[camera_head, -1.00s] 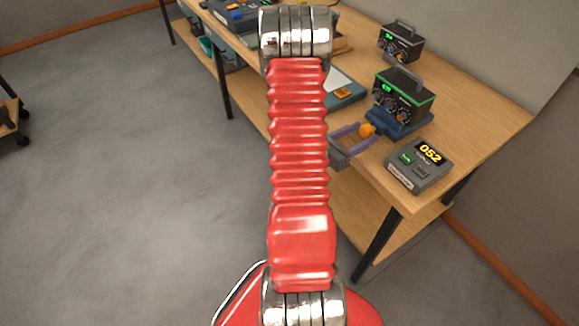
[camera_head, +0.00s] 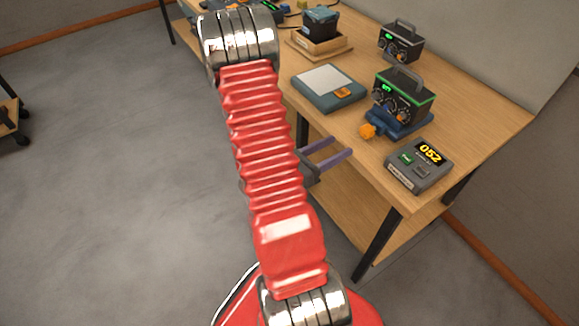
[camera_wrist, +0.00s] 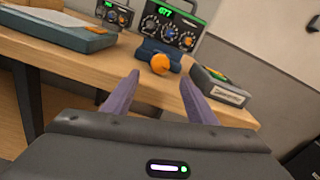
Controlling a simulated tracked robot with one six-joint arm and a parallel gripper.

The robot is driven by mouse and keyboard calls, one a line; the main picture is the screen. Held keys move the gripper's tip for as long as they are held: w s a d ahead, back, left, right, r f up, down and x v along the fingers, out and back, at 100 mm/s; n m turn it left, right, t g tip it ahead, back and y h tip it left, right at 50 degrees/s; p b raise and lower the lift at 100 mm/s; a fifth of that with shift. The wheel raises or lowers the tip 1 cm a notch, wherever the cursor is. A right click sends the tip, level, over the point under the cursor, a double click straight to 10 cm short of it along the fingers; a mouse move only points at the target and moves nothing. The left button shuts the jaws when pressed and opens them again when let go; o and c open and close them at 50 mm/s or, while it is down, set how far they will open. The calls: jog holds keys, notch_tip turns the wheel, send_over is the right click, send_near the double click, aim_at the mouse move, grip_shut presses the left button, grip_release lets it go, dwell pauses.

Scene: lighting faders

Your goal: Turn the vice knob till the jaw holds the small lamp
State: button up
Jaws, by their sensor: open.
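The orange vice knob (camera_head: 367,131) sticks out from the front of the blue vice (camera_head: 408,126) near the table's front edge. In the wrist view the knob (camera_wrist: 160,64) shows just beyond and between my fingertips, with the blue vice (camera_wrist: 150,49) behind it. My gripper (camera_head: 341,147) has two purple fingers. It is open and empty, apart from the knob, short of it on the front side. The wrist view also shows my gripper (camera_wrist: 160,77) spread. A dark box with green trim (camera_head: 404,93) stands at the vice. I cannot make out a small lamp or the jaw.
A grey readout box (camera_head: 419,166) showing 052 sits right of the vice, close to my fingers' side. A teal flat device (camera_head: 327,89) lies left. A second handled box (camera_head: 401,41) and a wooden tray (camera_head: 319,45) stand farther back. The wooden table (camera_head: 480,100) is clear at right.

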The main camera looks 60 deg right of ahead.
jog(key=s+a+m+g+y, duration=0.3)
jog(key=a+m+y, duration=0.2)
jog(key=a+m, duration=0.25)
jog(key=w+a+r+m+t+y, duration=0.3)
jog(key=w+a+r+m, duration=0.3)
jog(key=a, duration=0.4)
jog(key=shift+a+r+m+t+y, duration=0.35)
jog(key=shift+r+m+t, duration=0.15)
jog(key=shift+r, duration=0.65)
dwell(0.4)
jog(key=shift+d, duration=0.1)
